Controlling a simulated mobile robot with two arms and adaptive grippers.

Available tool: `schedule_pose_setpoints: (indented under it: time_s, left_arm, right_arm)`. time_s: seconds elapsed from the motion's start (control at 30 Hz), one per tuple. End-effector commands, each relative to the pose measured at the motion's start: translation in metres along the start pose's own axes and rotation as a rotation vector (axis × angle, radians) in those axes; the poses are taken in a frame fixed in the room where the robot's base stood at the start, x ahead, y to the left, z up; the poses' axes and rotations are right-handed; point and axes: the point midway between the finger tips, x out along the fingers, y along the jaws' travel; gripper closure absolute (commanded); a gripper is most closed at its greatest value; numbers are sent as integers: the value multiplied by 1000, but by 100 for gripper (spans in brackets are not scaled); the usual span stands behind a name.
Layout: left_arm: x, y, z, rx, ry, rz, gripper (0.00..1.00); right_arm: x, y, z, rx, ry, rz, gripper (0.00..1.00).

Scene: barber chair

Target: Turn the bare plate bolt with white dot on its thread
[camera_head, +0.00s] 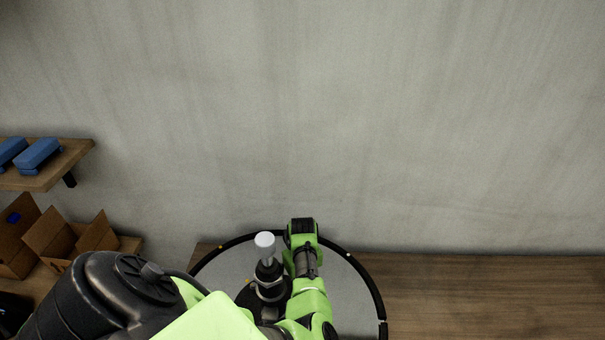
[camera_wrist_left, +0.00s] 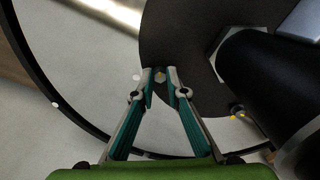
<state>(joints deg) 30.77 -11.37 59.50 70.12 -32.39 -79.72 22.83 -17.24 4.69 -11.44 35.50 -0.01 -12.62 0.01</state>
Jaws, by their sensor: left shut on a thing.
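The round grey plate (camera_head: 345,290) with a black rim lies on the wooden surface. In the left wrist view, my left gripper (camera_wrist_left: 160,74) has its teal fingertips closed around a small yellowish bolt (camera_wrist_left: 160,77) at the edge of a dark disc. A white dot (camera_wrist_left: 136,77) shows on the plate just left of the fingertips. Another yellowish bolt (camera_wrist_left: 240,114) is to the right, beside the black post. In the head view my left arm reaches over the plate; its fingertips are hidden there. My right gripper is out of view.
A black post with a pale cap (camera_head: 265,241) rises from the plate, close to my left arm. A wooden bench (camera_head: 480,295) is clear at right. Open cardboard boxes (camera_head: 62,235) and a shelf (camera_head: 50,168) with blue cases stand at left. A plain wall is behind.

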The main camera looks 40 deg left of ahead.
Motion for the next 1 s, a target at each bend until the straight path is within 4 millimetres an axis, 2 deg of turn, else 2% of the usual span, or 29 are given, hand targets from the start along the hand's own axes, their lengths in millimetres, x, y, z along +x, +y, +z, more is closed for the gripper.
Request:
schedule_pose_setpoints:
  time_s: [0.6, 1.0]
  left_arm:
    - [-1, 0, -2, 554, 4, -2, 100]
    - [-1, 0, -2, 743, 4, 1, 100]
  right_arm:
    - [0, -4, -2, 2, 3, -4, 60]
    - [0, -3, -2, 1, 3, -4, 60]
